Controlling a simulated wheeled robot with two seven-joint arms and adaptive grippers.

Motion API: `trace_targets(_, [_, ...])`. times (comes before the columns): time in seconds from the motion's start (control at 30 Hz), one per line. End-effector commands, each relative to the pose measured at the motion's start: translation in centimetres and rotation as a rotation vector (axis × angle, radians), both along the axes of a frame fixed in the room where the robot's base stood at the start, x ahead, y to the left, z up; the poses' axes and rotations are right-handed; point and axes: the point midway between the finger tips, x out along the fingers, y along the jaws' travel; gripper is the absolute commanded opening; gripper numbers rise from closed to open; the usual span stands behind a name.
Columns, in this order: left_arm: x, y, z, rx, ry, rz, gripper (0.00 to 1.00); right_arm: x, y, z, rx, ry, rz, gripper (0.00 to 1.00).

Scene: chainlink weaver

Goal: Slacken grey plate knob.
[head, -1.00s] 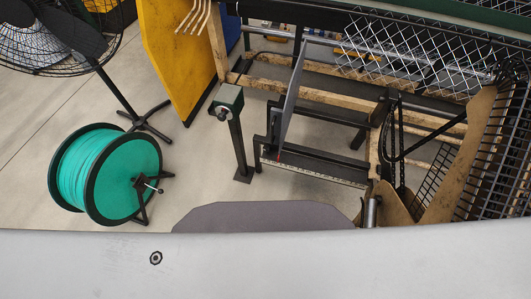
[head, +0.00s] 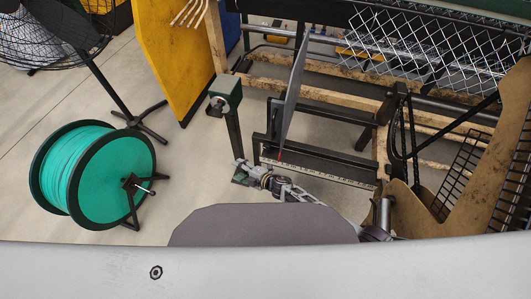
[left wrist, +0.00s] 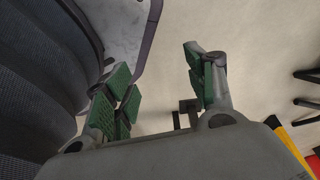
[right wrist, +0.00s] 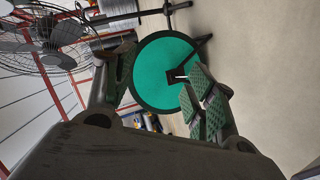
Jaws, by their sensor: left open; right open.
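The grey plate (head: 294,85) stands upright and edge-on above a black bracket with a ruled scale (head: 320,170) in the head view. A small red mark (head: 280,155) shows at its foot. I cannot make out a knob on the plate. My right gripper (head: 243,172) is low, left of the scale and in front of the foot of a green-topped post. Its fingers are open and empty in the right wrist view (right wrist: 158,82), facing the green reel. My left gripper (left wrist: 158,85) is open and empty in the left wrist view, and out of the head view.
The green-topped post (head: 226,95) carries a small round fitting. A green wire reel (head: 112,180) stands on the left, a fan (head: 50,40) behind it. A yellow panel (head: 178,50) and chainlink mesh (head: 430,50) are at the back. Floor between reel and post is clear.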

Motion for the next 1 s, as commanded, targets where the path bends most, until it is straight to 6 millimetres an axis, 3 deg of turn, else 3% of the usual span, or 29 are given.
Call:
trace_targets(0.2, [2.0, -0.9, -0.8, -0.02, -0.029, 0.002, 0.55, -0.4, 6.1, 3.4, -0.053, -0.239, 0.279, 0.56])
trace_targets(0.5, [4.5, -2.1, -0.9, -0.049, -0.067, 0.004, 0.55, -3.8, 12.0, 5.9, -0.158, -0.548, 0.658, 0.56])
trace_targets(0.7, [6.0, -2.9, -0.8, -0.07, -0.091, 0.003, 0.55, -6.6, 14.1, 5.8, -0.247, -0.734, 0.903, 0.56])
trace_targets(1.0, [7.9, -4.0, -0.5, -0.098, -0.123, 0.001, 0.55, -10.0, 14.8, 3.8, -0.399, -0.968, 1.24, 0.56])
